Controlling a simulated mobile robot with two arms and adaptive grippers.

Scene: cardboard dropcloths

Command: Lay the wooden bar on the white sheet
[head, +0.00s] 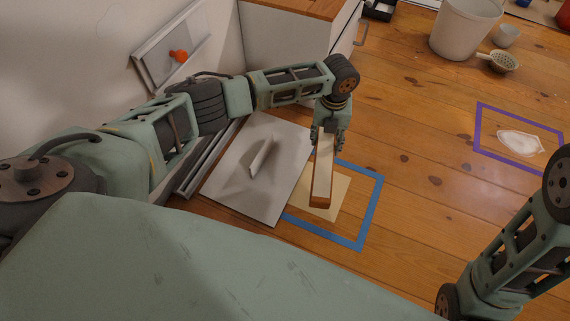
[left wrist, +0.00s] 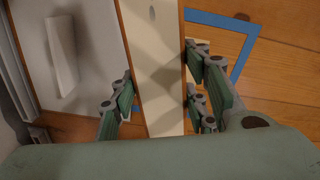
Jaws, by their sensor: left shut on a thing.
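The wooden bar (head: 323,170) is long, with a pale top face and brown sides. My left gripper (head: 329,128) is shut on it near its far end. The bar hangs over a cream square (head: 341,189) inside a blue tape frame. The left wrist view shows the bar (left wrist: 160,60) between the finger pads. The large white sheet (head: 228,190) lies just left of the bar, with a small white block (head: 261,157) on it. The bar appears raised, but its exact height is unclear. My right gripper is not visible; only part of my right arm shows.
A purple frame (head: 480,127) with a white patch (head: 521,143) lies at right. A white bucket (head: 462,30), a cup (head: 506,36) and a strainer (head: 503,61) stand at the back right. A cabinet (head: 290,38) stands behind my left arm. Wooden floor between is clear.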

